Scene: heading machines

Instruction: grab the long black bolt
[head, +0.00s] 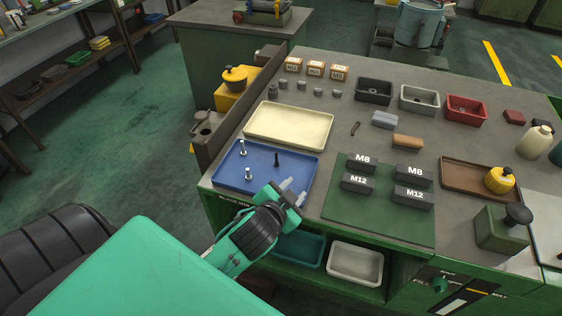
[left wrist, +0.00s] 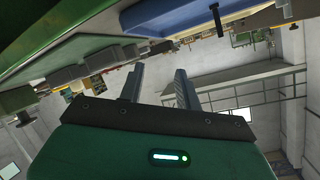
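A black bolt (head: 276,160) stands upright in the blue tray (head: 234,183) at the near left of the bench. Two silver bolts, one farther back (head: 242,147) and one nearer the front (head: 248,174), stand in the same tray. My left gripper (head: 294,190) is beside the tray's front right corner, right of and nearer than the black bolt, and not touching it. Its two fingers also show in the left wrist view (left wrist: 158,88), spread apart with nothing between them. The blue tray's side (left wrist: 190,14) shows above them there. My right gripper is not in view.
A cream tray (head: 289,126) lies behind the blue one. A green mat (head: 375,221) with M8 and M12 blocks (head: 357,182) lies to the right. An upright brown panel (head: 228,118) edges the bench's left side. Bins (head: 355,263) sit on a shelf below the front edge.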

